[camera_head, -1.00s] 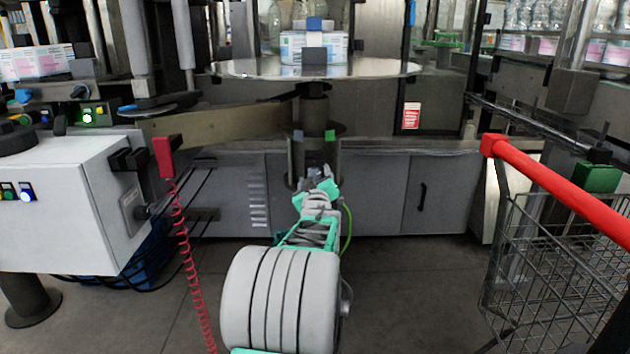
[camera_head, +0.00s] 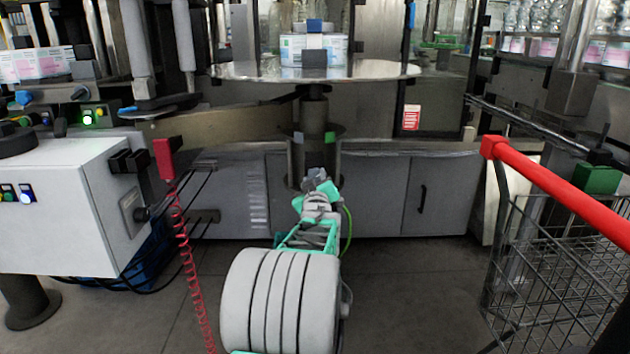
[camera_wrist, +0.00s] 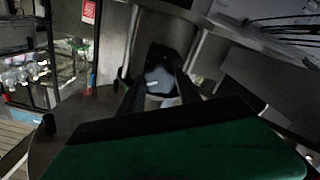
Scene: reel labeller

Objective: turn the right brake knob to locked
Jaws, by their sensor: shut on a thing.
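My gripper (camera_head: 321,178) is at the front of the dark post under the round table, at the height of the cabinet fronts. In the wrist view its two dark fingers (camera_wrist: 158,92) are closed on a small grey-blue knob (camera_wrist: 158,76), with a pale mark on its face. I take it to be the right brake knob. In the head view my gripper and wrist hide the knob. I cannot read its locked or unlocked marking.
The round table (camera_head: 235,71) carries a labelled reel (camera_head: 292,50) above my gripper. A white control box (camera_head: 60,215) with a red coiled cord (camera_head: 185,250) stands left. A wire cart with a red handle (camera_head: 560,183) stands right. The floor between is clear.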

